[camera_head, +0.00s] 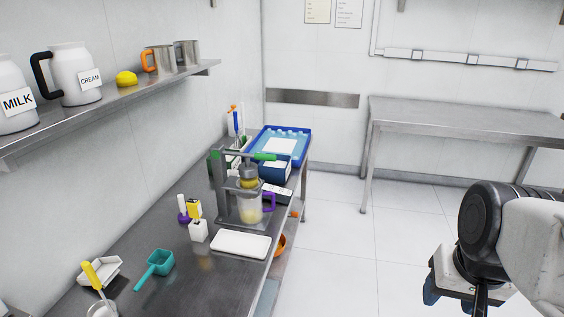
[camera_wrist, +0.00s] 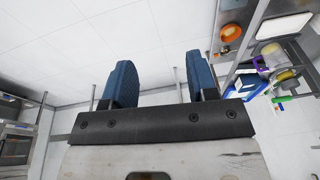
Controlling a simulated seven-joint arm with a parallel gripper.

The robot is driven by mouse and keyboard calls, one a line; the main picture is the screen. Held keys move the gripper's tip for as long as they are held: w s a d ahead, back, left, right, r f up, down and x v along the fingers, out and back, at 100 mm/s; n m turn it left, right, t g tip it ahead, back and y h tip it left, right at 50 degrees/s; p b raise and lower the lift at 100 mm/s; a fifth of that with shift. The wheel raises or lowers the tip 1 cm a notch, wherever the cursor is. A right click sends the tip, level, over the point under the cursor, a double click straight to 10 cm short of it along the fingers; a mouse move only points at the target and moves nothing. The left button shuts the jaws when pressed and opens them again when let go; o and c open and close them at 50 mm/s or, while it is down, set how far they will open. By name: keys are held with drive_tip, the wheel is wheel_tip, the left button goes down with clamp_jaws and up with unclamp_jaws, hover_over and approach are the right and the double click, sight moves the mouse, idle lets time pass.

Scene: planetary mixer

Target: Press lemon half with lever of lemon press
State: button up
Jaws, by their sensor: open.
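The lemon press (camera_head: 218,184) stands upright on the steel counter, with its lever (camera_head: 264,156) roughly level and its green grip pointing right. A yellow lemon half (camera_head: 248,183) appears to sit in the press, under the dark pressing head. A clear jug (camera_head: 249,209) with a purple handle and pale yellow contents stands below it. My gripper (camera_wrist: 158,82) is open and empty, its two blue fingers wide apart. In the head view it is at the lower right, over the floor, well apart from the press. The press also shows tilted at the right of the wrist view.
A white tray (camera_head: 241,244) lies in front of the press. A teal scoop (camera_head: 157,266) and small containers are on the counter to the left. A blue tray (camera_head: 281,140) is behind the press. A wall shelf (camera_head: 108,104) overhangs the left. Floor space right of the counter is clear.

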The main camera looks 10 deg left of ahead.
drive_tip(key=w+a+m+g+y, duration=0.1)
drive_tip(key=w+a+m+y, duration=0.15)
drive_tip(key=w+a, duration=0.6)
drive_tip(key=w+a+m+g+y, duration=0.2)
drive_tip(key=w+a+y, duration=0.25)
drive_tip(key=w, duration=0.65)
drive_tip(key=w+a+m+g+y, duration=0.1)
drive_tip(key=w+a+m+y, duration=0.15)
drive_tip(key=w+a, duration=0.6)
drive_tip(key=m+t+y, duration=0.2)
drive_tip(key=m+y, duration=0.6)
approach(271, 158)
drive_tip(key=w+a, duration=0.1)
drive_tip(key=a, duration=0.2)
drive_tip(key=shift+w+d+f, duration=0.2)
drive_tip(key=shift+f, duration=0.2)
drive_tip(key=shift+a, duration=3.9)
drive_tip(key=shift+c, duration=0.2)
clamp_jaws()
